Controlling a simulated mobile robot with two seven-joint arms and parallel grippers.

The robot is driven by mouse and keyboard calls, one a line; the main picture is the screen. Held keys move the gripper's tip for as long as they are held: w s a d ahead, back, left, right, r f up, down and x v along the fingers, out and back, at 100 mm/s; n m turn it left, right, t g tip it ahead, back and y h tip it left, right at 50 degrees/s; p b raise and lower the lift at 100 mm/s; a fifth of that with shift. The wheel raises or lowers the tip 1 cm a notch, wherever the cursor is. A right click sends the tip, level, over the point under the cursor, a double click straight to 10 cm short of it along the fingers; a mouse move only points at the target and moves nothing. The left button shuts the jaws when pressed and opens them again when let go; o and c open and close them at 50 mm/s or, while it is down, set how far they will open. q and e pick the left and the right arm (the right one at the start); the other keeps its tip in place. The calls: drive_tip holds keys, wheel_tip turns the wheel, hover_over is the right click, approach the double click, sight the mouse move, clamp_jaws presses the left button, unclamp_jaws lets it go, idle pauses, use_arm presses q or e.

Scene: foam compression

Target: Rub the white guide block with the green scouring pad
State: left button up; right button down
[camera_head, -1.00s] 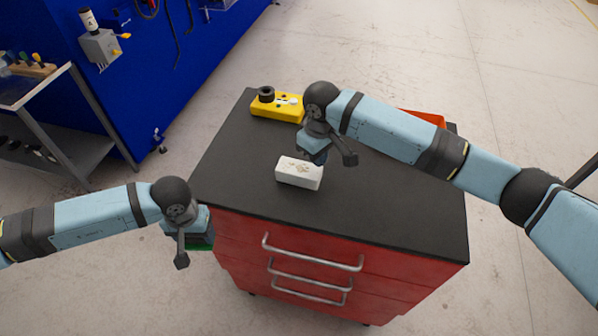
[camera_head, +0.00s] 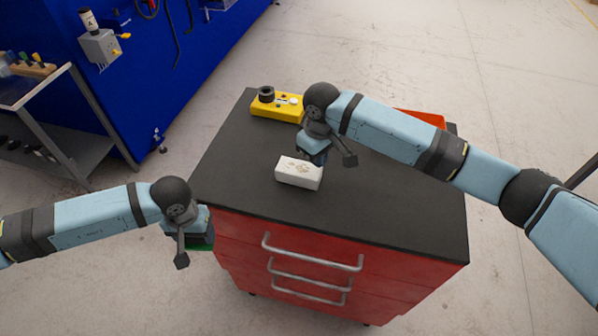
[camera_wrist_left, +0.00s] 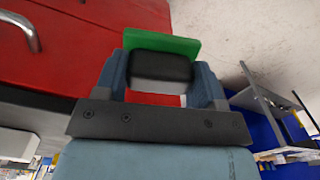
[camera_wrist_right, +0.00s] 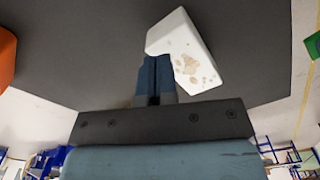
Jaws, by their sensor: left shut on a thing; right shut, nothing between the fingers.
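The white guide block (camera_head: 298,173) lies on the black top of the red cabinet, with brownish marks on its upper face. In the right wrist view the block (camera_wrist_right: 184,52) is right by my right fingertips (camera_wrist_right: 156,62), which are shut with nothing between them; whether they touch it I cannot tell. In the head view my right gripper (camera_head: 318,160) is at the block's back right. My left gripper (camera_head: 200,240) is off the cabinet's left front edge, shut on the green scouring pad (camera_wrist_left: 165,45), which has a dark backing. Only a green sliver of the pad shows in the head view.
The black cabinet top (camera_head: 400,210) is mostly clear. A yellow box with a black knob (camera_head: 277,106) stands at its back left, and an orange tray (camera_head: 422,117) at the back right. Drawer handles (camera_head: 312,252) stick out in front. A grey side table (camera_head: 60,120) stands at the left.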

drive_tip(key=shift+f, duration=0.8)
use_arm(q)
drive_tip(key=shift+r, duration=0.15)
wheel_tip(320, 180, up, 8)
drive_tip(key=p, duration=0.7)
drive_tip(key=shift+f+p, duration=0.25)
drive_tip(key=shift+p, duration=0.1)
use_arm(e)
wheel_tip(320, 180, up, 6)
drive_tip(key=shift+r, duration=0.1)
use_arm(q)
drive_tip(key=shift+f, duration=0.1)
